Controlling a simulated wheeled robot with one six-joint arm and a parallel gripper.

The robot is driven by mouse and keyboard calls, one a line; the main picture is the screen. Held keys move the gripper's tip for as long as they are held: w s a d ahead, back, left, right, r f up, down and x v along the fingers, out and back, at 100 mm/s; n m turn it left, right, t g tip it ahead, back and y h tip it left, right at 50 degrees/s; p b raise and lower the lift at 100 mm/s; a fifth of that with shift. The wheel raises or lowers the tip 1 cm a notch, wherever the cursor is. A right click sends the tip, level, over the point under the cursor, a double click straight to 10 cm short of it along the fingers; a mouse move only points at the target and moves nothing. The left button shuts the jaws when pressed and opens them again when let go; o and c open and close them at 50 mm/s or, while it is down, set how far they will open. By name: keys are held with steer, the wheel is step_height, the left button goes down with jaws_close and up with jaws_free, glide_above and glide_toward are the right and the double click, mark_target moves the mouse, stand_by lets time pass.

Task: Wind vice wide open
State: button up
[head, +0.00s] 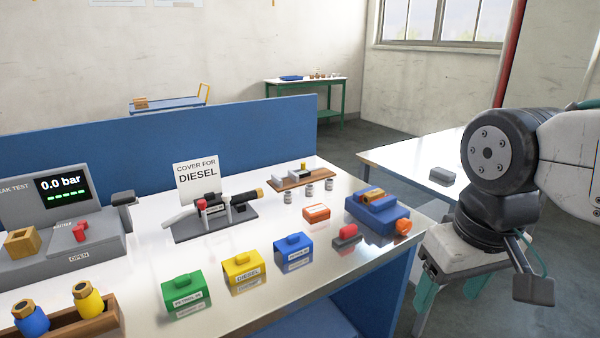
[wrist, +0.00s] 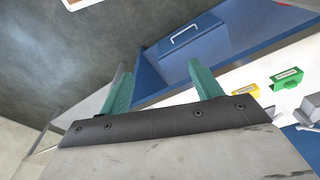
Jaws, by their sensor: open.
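What looks like the vice (head: 390,219) is a blue block at the right end of the bench, with a brass and orange piece on top. An orange knob (head: 403,227) shows at its front right corner. I cannot tell how far apart its jaws stand. My gripper (head: 443,301) hangs past the bench's right edge, to the right of the vice and apart from it. Its teal fingers are spread and empty, as the wrist view (wrist: 160,68) also shows. The vice cannot be made out in the wrist view.
Green (head: 184,297), yellow (head: 241,272) and blue (head: 294,253) covers stand along the bench front. A red-topped grey piece (head: 346,236) and an orange block (head: 316,212) lie left of the vice. A grey fixture (head: 215,222) holds a nozzle. A side table (head: 405,157) stands behind my arm.

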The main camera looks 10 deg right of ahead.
steer(key=w+d+f+m+g+y, duration=0.2)
steer(key=w+f+m+g+y, duration=0.2)
steer(key=w+f+m+y, duration=0.6)
steer(key=m+t, duration=1.6)
steer(key=m, duration=0.2)
glide_toward(407, 229)
steer(key=s+a+f, duration=0.2)
steer(key=s+a, duration=0.1)
steer(key=a, duration=0.6)
steer(key=w+d+m+t+h, duration=0.3)
steer(key=w+d+t+h, duration=0.1)
steer(key=d, duration=0.2)
steer(key=x, duration=0.7)
steer(key=shift+w+a+r, duration=0.15)
steer(key=shift+a+r, duration=0.15)
steer(key=shift+r, duration=0.05)
